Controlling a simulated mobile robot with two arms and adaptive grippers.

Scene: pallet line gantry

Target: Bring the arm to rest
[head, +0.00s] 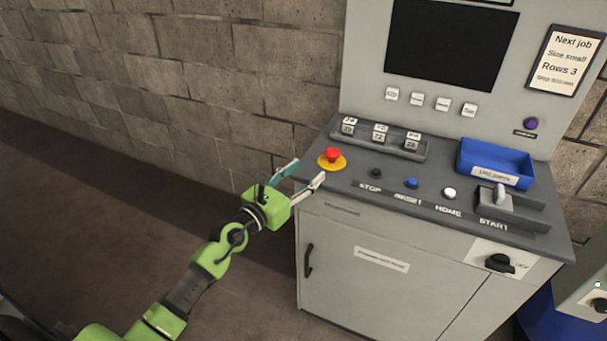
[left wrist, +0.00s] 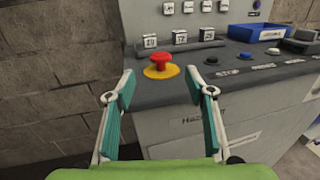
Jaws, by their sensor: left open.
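My left arm is green and reaches in from the lower left of the head view. Its gripper (head: 302,176) is open and empty, at the left front edge of the grey control console (head: 340,202). In the left wrist view the two teal-padded fingers (left wrist: 164,90) stand wide apart with nothing between them. The red mushroom button (head: 332,155) on its yellow disc lies just beyond the fingertips, apart from them. It also shows in the left wrist view (left wrist: 160,62). My right gripper is in neither view.
The console top holds a row of number blocks (head: 380,134), a blue tray (head: 494,164), a blue button (head: 411,183), a white button (head: 449,193) and a grey lever (head: 499,196). A dark screen (head: 450,42) stands behind. A block wall (head: 180,90) runs along the left. The floor left of the console is clear.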

